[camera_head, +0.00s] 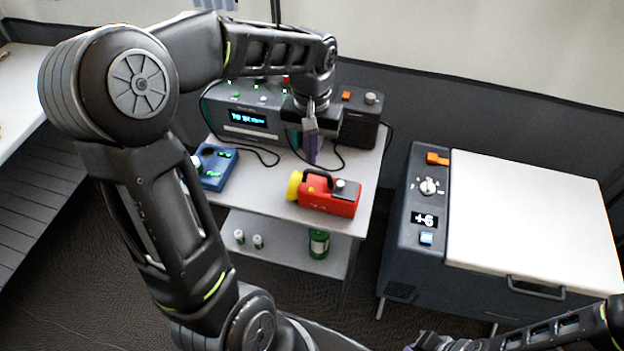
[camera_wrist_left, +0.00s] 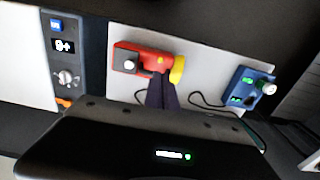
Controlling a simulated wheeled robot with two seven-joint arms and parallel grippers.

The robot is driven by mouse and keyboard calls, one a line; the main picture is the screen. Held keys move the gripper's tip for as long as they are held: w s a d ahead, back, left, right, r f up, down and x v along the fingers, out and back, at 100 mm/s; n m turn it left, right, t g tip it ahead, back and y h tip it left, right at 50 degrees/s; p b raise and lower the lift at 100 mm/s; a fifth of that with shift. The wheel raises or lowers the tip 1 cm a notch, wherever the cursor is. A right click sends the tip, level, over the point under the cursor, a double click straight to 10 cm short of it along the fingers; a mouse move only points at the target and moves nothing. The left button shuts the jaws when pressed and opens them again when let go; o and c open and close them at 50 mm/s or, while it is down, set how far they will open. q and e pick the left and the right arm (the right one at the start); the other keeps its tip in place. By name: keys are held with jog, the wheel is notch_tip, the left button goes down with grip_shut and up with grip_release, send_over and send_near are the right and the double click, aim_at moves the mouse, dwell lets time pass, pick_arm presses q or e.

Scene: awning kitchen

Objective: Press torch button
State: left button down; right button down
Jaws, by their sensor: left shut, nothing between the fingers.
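A red torch (camera_head: 330,196) with a yellow head and a black handle lies on the white shelf top, its head to the left. A light round button (camera_head: 340,184) sits on a black patch near its rear end. In the left wrist view the torch (camera_wrist_left: 145,58) and button (camera_wrist_left: 129,65) show too. My left gripper (camera_head: 311,158) is shut and empty, pointing down over the shelf behind the torch. In the wrist view its fingers (camera_wrist_left: 162,92) overlap the torch near the yellow head; contact is unclear. My right arm's end (camera_head: 432,342) is cut off at the bottom edge.
A blue device (camera_head: 214,167) lies left of the torch. A grey box with a lit display (camera_head: 247,119) and a dark speaker-like box (camera_head: 359,122) stand behind, with cables across the shelf. A white-lidded cool box (camera_head: 535,220) stands right. The shelf's front right is clear.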

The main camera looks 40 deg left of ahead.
aim_at(312, 189)
pick_arm(q)
notch_tip(312, 189, down, 10)
jog(key=shift+f+p, duration=0.2)
jog(key=shift+p, duration=0.3)
